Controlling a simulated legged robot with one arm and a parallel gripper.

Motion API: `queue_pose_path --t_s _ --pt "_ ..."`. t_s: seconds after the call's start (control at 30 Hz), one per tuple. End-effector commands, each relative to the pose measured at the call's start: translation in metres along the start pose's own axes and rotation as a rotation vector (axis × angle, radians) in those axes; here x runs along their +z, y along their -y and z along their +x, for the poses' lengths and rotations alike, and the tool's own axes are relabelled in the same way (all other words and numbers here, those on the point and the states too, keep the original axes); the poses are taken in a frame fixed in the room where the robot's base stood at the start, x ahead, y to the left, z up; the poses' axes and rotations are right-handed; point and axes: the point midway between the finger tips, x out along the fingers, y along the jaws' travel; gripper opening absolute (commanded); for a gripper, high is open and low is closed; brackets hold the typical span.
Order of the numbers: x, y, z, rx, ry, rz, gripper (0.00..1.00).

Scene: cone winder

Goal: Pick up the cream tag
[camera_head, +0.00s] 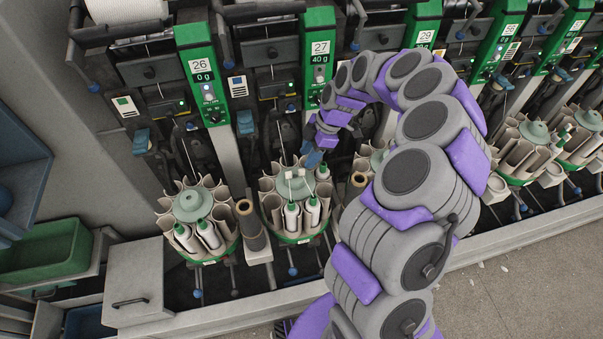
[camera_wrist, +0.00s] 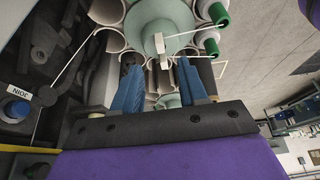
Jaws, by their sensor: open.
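Two small cream-white tags lie over the pale green hub of the magazine below signal box 27 in the head view, one at left (camera_head: 289,176) and one at right (camera_head: 302,172). They also show in the wrist view, one farther (camera_wrist: 159,43) and one nearer (camera_wrist: 164,62), each by a thin pale line. I cannot tell which is the cream tag. My gripper (camera_head: 314,158) hangs just above and behind the hub, with blue fingers. In the wrist view my gripper (camera_wrist: 162,84) is open and empty, with the nearer tag ahead of the gap between its fingers.
The round magazine (camera_head: 269,187) has upright cream tubes, some holding white bobbins with green tips (camera_head: 311,211). A brown spool (camera_head: 250,222) stands at its left. A similar magazine (camera_head: 161,226) is farther left. Green signal boxes (camera_head: 319,58) and dark machine parts crowd behind.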

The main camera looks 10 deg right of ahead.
Motion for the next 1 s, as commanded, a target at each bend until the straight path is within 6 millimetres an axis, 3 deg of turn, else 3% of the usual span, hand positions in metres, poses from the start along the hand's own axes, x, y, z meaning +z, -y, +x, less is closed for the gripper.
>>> queue_pose_path --t_s 0.27,0.6,0.83,1.0 --pt "0.001 0.001 0.015 -0.002 0.000 0.000 0.43" --pt "0.007 0.001 0.058 0.000 0.000 0.000 0.43" --pt "0.006 0.001 0.059 0.002 0.001 0.000 0.43" --pt "0.006 0.000 0.059 0.001 0.000 0.000 0.27"
